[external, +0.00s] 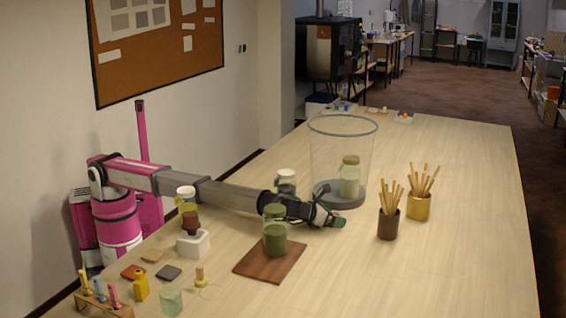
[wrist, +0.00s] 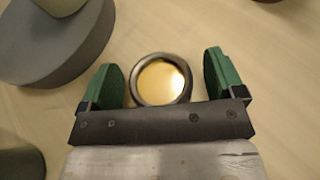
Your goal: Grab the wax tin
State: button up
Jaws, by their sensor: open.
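The wax tin (wrist: 162,81) is a small round tin with a dark rim and a shiny golden top. In the wrist view it sits between the two green fingers of my gripper (wrist: 165,72), with a gap on either side. The gripper is open, low over the table in the external view (external: 338,218). I cannot make out the tin in the external view, where the gripper and arm seem to cover it.
A wire bin (external: 343,125) with a grey base stands just behind my gripper, holding a jar (external: 349,180). A green jar (external: 274,238) on a brown board (external: 252,262) stands in front. The table's right side is clear.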

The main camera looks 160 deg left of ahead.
jog(key=c, duration=1.1)
jog(key=shift+c, duration=0.2)
jog(key=shift+r, duration=0.15)
